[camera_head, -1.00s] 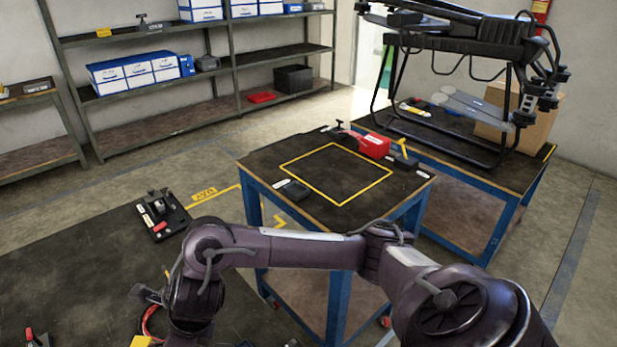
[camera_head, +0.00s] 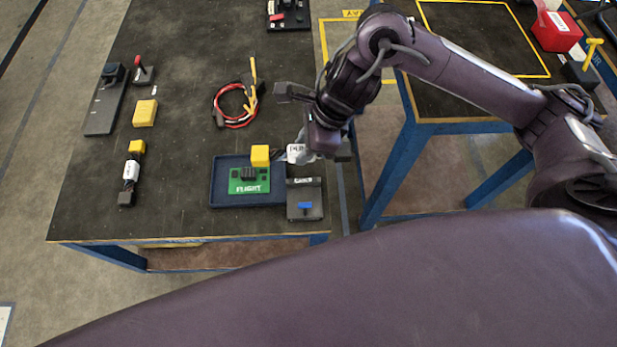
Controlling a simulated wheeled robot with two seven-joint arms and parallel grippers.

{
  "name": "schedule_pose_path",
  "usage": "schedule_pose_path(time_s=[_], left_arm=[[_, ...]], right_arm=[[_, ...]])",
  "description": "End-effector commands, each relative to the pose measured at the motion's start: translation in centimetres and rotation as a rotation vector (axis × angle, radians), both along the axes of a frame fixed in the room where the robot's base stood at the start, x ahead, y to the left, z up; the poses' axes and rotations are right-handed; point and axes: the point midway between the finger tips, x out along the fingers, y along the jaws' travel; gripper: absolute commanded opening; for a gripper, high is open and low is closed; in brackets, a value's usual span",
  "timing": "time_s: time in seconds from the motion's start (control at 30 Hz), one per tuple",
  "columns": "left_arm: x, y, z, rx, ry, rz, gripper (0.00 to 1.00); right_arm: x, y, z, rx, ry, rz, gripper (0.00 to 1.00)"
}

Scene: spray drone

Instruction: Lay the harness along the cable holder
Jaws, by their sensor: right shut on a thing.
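My right gripper (camera_head: 314,148) reaches in from the right over the near right part of the dark work table. It is shut on a piece with a white labelled sleeve (camera_head: 296,153), which looks like the harness. A yellow block (camera_head: 260,155), apparently its end, shows to the left, above the back of a blue tray (camera_head: 219,183). The gripper hides part of the piece. A grey block with a white label and a blue tab (camera_head: 305,197) stands beside the tray, just below the gripper. I cannot tell surely whether it is the cable holder. My left gripper is out of view.
The tray holds a green board marked FLIGHT (camera_head: 249,187). A red and black cable coil (camera_head: 232,121) lies behind. At left are a similar yellow, white and black piece (camera_head: 130,171), a yellow block (camera_head: 145,113) and a dark plate (camera_head: 104,108). The table's middle is clear.

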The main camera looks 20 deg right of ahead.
Motion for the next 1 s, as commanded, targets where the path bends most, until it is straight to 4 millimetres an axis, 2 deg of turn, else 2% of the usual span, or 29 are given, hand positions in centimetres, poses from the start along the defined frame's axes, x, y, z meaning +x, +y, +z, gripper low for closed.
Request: schedule_pose_path(time_s=[0.03, 0.2, 0.33, 0.57, 0.8, 1.0], left_arm=[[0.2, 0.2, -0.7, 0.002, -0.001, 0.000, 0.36], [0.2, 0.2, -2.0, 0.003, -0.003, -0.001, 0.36], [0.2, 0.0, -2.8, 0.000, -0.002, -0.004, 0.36], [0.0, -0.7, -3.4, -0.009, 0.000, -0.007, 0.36], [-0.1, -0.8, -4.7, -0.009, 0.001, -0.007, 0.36], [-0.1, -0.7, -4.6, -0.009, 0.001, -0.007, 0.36]], right_arm=[[-0.2, 0.1, -1.8, 0.004, 0.009, -0.002, 0.01], [-0.2, 0.1, -6.3, 0.003, 0.009, -0.004, 0.01], [-0.1, 0.1, -9.0, 0.003, 0.006, -0.005, 0.01], [0.0, 0.0, -11.0, 0.001, 0.000, -0.002, 0.01], [0.0, 0.0, -14.3, 0.001, 0.001, -0.004, 0.01], [0.0, -0.1, -14.4, 0.000, -0.001, -0.002, 0.01]])
